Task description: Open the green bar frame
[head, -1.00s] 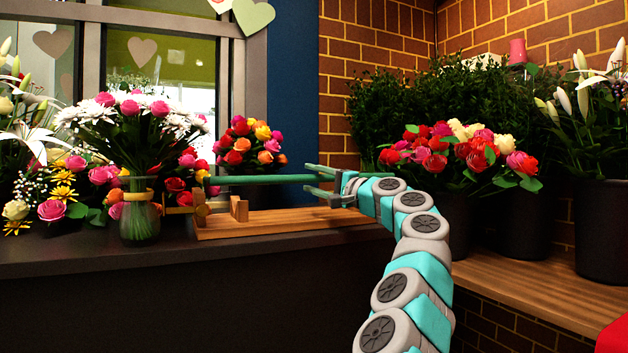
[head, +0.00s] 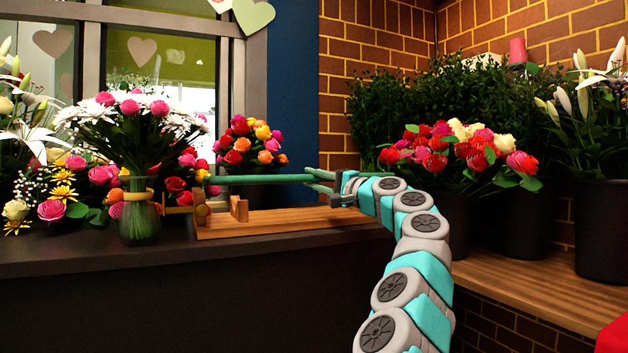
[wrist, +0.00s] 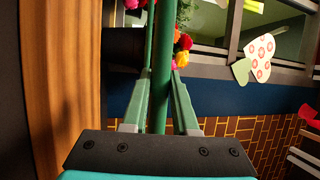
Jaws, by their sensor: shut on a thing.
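The green bar (head: 265,179) lies level above a wooden base (head: 290,221) on the dark counter. Its left end is by a round wooden post (head: 201,210) and a small notched wooden block (head: 239,209). My gripper (head: 315,179) is shut on the bar near its right end. In the wrist view the bar (wrist: 161,50) runs up between the two pale green fingers (wrist: 161,78), which meet its sides.
Pink, yellow and white flowers crowd the counter's left side, and a mixed rose bunch (head: 250,143) stands behind the bar. Dark pots of roses (head: 450,155) and greenery stand right of my arm. The counter's front strip (head: 90,258) is clear.

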